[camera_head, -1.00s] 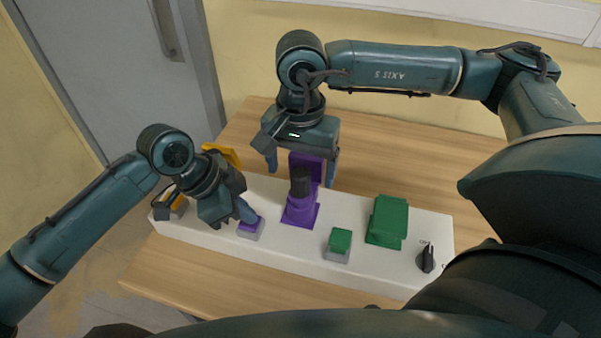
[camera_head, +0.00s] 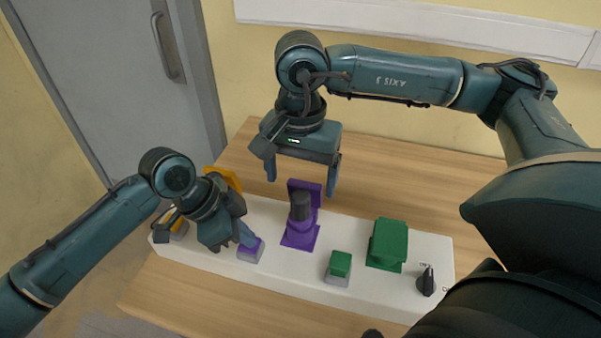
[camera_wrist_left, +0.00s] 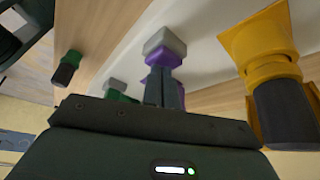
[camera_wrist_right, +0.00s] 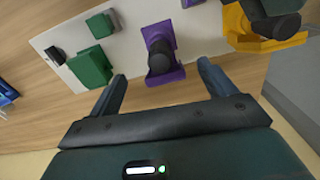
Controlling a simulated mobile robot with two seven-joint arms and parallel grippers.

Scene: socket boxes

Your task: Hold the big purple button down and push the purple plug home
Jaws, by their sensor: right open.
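The purple socket (camera_head: 300,238) stands on the white box with a flat upright purple plate behind. The purple plug with its dark grip (camera_head: 300,206) stands upright in it; how deep it sits I cannot tell. They also show in the right wrist view (camera_wrist_right: 162,68). My right gripper (camera_head: 302,186) is open and empty above and behind the plug, its fingers apart from it. The purple button (camera_head: 249,253) on its grey base lies left of the socket. My left gripper (camera_head: 250,240) is shut, its fingertips on the button; the left wrist view shows the button (camera_wrist_left: 163,59) at the tips.
The white box (camera_head: 310,265) also carries a green button (camera_head: 340,264), a green socket (camera_head: 388,243) and a black knob (camera_head: 427,281). A yellow socket (camera_head: 222,178) is behind my left gripper. Bare wooden table (camera_head: 400,170) lies behind the box.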

